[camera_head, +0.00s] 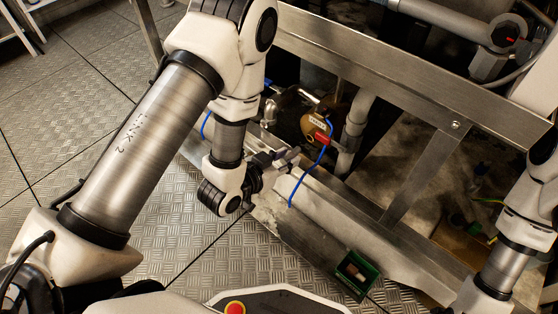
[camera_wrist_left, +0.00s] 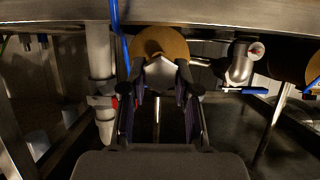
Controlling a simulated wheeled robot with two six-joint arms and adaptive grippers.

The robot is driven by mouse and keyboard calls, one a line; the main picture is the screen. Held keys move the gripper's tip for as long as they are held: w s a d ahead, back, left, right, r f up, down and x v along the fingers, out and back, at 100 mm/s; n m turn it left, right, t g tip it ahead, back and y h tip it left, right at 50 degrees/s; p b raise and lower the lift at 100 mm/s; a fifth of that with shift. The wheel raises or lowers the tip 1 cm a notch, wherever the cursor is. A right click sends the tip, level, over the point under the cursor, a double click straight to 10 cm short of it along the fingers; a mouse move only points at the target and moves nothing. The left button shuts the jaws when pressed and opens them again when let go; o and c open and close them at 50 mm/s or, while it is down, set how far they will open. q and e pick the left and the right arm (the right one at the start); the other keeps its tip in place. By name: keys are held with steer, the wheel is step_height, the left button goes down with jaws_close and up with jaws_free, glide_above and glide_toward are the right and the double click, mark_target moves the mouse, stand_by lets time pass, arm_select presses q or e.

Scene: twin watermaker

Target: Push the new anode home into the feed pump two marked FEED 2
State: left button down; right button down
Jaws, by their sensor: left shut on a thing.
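The brass-coloured round pump (camera_head: 310,126) sits low behind the steel frame in the head view. It carries a small pale label (camera_head: 317,120) whose print is too small to read surely. In the left wrist view the pump's brass disc (camera_wrist_left: 160,40) is straight ahead. My left gripper (camera_head: 288,158) is in front of and below the pump. It is shut on a pale grey piece, apparently the anode (camera_wrist_left: 160,74), which overlaps the lower disc in the left wrist view. Whether it touches or enters the pump cannot be told. My right arm shows at the right edge; its gripper is out of view.
A steel beam (camera_head: 370,66) crosses above the pump. A blue hose (camera_head: 311,174) hangs close beside my left gripper. A red handle (camera_head: 322,139) and a grey pipe (camera_head: 355,122) are right of the pump.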

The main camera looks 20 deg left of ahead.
arm_select(q)
steer(key=shift+w+d+p, duration=0.15)
steer(key=shift+w+d, duration=0.1)
steer(key=shift+w, duration=0.45)
steer(key=shift+w+d+p, duration=0.15)
steer(key=shift+w+d, duration=0.1)
steer(key=shift+w, duration=0.45)
steer(key=shift+r, duration=0.1)
steer(key=shift+p, duration=0.55)
stand_by(0.5)
steer(key=shift+w+d+p, duration=0.3)
steer(key=shift+w+d, duration=0.05)
steer(key=shift+w, duration=0.6)
steer(key=shift+w+d+p, duration=0.3)
steer(key=shift+w, duration=0.6)
